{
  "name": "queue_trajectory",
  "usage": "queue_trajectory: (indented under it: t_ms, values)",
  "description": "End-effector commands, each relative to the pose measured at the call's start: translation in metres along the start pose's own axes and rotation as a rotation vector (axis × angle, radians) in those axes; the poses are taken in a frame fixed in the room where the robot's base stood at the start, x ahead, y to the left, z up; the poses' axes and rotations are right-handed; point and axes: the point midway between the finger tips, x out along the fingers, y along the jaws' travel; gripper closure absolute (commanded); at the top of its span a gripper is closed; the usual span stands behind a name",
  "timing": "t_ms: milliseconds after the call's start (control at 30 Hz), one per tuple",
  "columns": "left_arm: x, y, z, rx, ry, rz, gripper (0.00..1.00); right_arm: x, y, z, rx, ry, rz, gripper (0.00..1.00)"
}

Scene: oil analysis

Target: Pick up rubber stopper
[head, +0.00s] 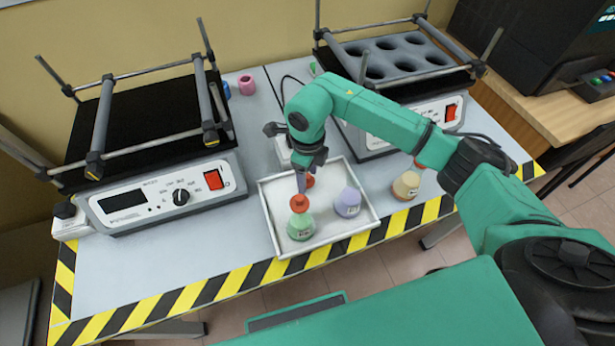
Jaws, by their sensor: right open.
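An orange-red rubber stopper (300,203) sits at the top of a green flask (300,226), which stands upright in a white tray (285,250). My right gripper (301,187) points down just above this stopper, with open jaws. Whether its fingertips touch the stopper I cannot tell. A second red piece (310,181) shows just behind the gripper, partly hidden. A pink stopper (246,84) and a blue one (227,90) lie at the back of the table. My left gripper is out of view.
A lilac flask (348,202) stands in the tray, right of the green one. A yellow flask (406,186) stands outside the tray to the right. Shaker machines stand left (165,195) and right (444,112). Striped tape (230,283) marks the table's front edge.

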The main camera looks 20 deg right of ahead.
Motion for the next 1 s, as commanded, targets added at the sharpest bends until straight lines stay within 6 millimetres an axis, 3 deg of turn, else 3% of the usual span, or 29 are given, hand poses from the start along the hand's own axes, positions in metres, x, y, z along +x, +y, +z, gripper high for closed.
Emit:
queue_trajectory:
  t_ms: [100,267,433,467,800,1000]
  values:
    - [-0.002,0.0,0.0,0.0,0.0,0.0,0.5,0.011,0.0,0.0,-0.001,0.0,0.0,0.34]
    - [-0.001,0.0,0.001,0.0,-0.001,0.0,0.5,0.011,0.0,0.0,-0.001,-0.001,0.0,0.34]
    - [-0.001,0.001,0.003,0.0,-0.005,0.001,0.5,0.011,0.0,0.0,-0.001,-0.001,0.0,0.95]
    - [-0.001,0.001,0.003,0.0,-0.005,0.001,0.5,0.011,0.0,0.0,-0.001,-0.001,0.0,1.0]
    - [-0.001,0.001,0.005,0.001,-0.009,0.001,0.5,0.008,0.0,0.001,0.0,-0.002,-0.001,1.0]
    - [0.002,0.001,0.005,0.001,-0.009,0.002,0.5,-0.018,-0.001,0.001,-0.001,-0.004,-0.004,1.0]
